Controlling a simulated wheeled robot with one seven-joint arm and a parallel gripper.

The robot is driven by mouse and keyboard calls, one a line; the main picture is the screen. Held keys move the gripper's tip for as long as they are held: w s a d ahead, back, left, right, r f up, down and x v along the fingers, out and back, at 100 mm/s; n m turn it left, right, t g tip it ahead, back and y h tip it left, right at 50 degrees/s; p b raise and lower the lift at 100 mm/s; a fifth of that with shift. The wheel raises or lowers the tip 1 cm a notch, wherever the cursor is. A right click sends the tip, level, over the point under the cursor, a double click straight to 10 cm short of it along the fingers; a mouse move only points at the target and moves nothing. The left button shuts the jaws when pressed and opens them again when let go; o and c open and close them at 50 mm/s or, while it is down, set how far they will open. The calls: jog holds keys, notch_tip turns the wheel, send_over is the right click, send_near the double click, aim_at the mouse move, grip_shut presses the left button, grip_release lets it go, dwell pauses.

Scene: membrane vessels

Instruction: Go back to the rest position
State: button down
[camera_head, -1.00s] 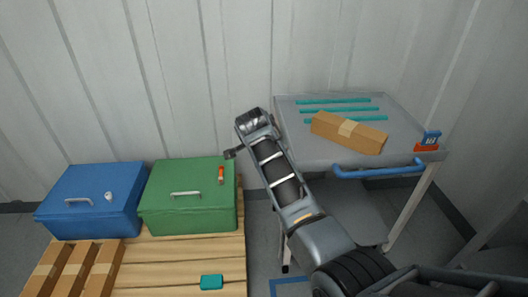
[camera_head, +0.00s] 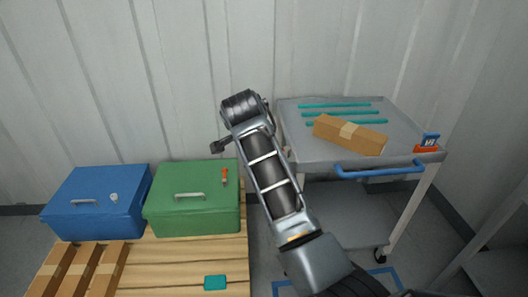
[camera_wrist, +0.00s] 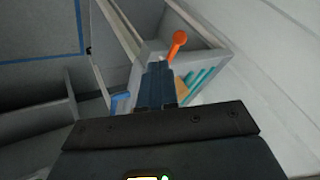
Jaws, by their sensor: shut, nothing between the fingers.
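My arm reaches up the middle of the head view, its wrist in front of the wall between the green box and the cart. My gripper shows in the wrist view (camera_wrist: 160,80) with its dark fingers together and nothing held between them. In the head view the gripper end is mostly hidden behind the wrist; only a small dark part sticks out at the left, above the green box (camera_head: 192,215). An orange round-ended piece (camera_wrist: 179,40) shows just past the fingertips in the wrist view; I cannot tell what it is.
A grey cart (camera_head: 300,149) with a blue handle (camera_head: 378,172) stands right, bearing a cardboard box (camera_head: 349,134), teal strips (camera_head: 345,114) and a blue-and-red item (camera_head: 429,143). A blue box (camera_head: 97,205) and the green box stand on a wooden pallet (camera_head: 185,265), left.

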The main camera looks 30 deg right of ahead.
jog(key=shift+a+r, duration=0.1)
jog(key=shift+r, duration=0.05)
jog(key=shift+s, duration=0.1)
dwell(0.3)
jog(key=s+f+n+t+y, duration=0.15)
jog(key=s+f+n, duration=0.25)
jog(key=s+f, duration=0.55)
jog(key=s+f+n+t, duration=0.3)
jog(key=s+f+n, duration=0.3)
jog(key=s, duration=0.6)
jog(key=s+a+r+n+t+y, duration=0.1)
jog(key=s+a+r+n, duration=0.1)
jog(key=s, duration=0.8)
jog(key=s+a+r+n+t+y, duration=0.1)
jog(key=s+a+n+t+y, duration=0.15)
jog(key=s, duration=0.85)
jog(key=s+a+r+n+t, duration=0.1)
jog(key=s+r+n, duration=0.1)
jog(key=s+r, duration=0.9)
notch_tip(320, 180, up, 2)
jog(key=shift+s+a+r+n, duration=0.2)
jog(key=shift+a+n, duration=0.1)
jog(key=shift+n, duration=0.05)
